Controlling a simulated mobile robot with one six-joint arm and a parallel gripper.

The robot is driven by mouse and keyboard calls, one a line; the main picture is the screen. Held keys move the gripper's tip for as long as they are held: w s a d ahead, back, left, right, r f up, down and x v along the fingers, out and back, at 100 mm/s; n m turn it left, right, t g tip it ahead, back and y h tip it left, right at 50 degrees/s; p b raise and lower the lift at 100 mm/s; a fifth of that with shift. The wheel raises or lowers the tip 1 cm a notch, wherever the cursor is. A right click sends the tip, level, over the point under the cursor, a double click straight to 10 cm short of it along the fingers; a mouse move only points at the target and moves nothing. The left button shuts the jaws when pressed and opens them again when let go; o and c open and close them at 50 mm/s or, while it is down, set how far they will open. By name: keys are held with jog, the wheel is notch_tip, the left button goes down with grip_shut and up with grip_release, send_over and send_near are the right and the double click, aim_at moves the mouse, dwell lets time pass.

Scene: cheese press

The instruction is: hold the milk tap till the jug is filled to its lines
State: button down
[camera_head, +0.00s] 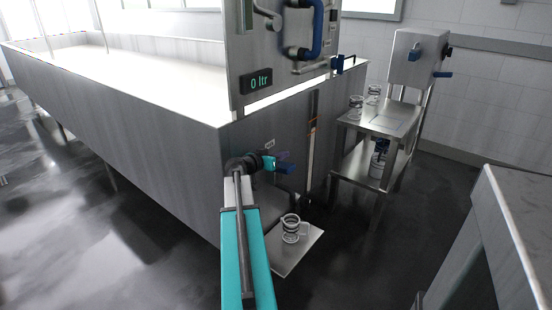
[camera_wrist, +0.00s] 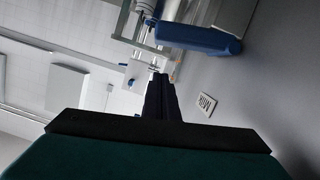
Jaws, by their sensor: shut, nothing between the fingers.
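The clear jug (camera_head: 291,230) with dark lines around it stands upright on a low metal plate (camera_head: 312,243) beside the vat; I see no milk in it. The milk tap's blue handle (camera_head: 286,169) is on the vat wall above the jug, by a small label (camera_head: 269,144). In the wrist view, the blue handle (camera_wrist: 198,38) lies across the top and the label (camera_wrist: 207,104) sits to the right. My gripper (camera_head: 282,156) is shut and empty close to the handle; contact cannot be told. Its fingers (camera_wrist: 156,78) point toward the tap in the wrist view.
The long steel vat (camera_head: 150,110) fills the left. A panel above has a display (camera_head: 258,83) reading 0 ltr and a blue-handled valve. A steel side table (camera_head: 385,118) with glass jars stands at the back right. A grey counter (camera_head: 500,240) is at the right; dark floor lies between.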

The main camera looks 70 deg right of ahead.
aim_at(283, 169)
jog(key=shift+s+a+f, duration=0.1)
jog(key=shift+s+f, duration=0.1)
jog(key=shift+f, duration=0.8)
jog(key=shift+s+a+f, duration=0.1)
jog(key=shift+s+f, duration=0.05)
jog(key=shift+f, duration=0.8)
jog(key=f+m+b, duration=0.1)
jog(key=b, duration=0.5)
jog(key=s+f+m+t+b, duration=0.1)
jog(key=f+b, duration=0.1)
jog(key=b, duration=0.4)
jog(key=shift+a+m, duration=0.1)
jog(key=shift+m, duration=0.3)
jog(key=shift+f+m+b, duration=0.5)
jog(key=shift+m+b, duration=0.1)
jog(key=shift+b, duration=1.55)
jog(key=shift+a+f, duration=0.1)
jog(key=shift+f, duration=0.05)
dwell(2.2)
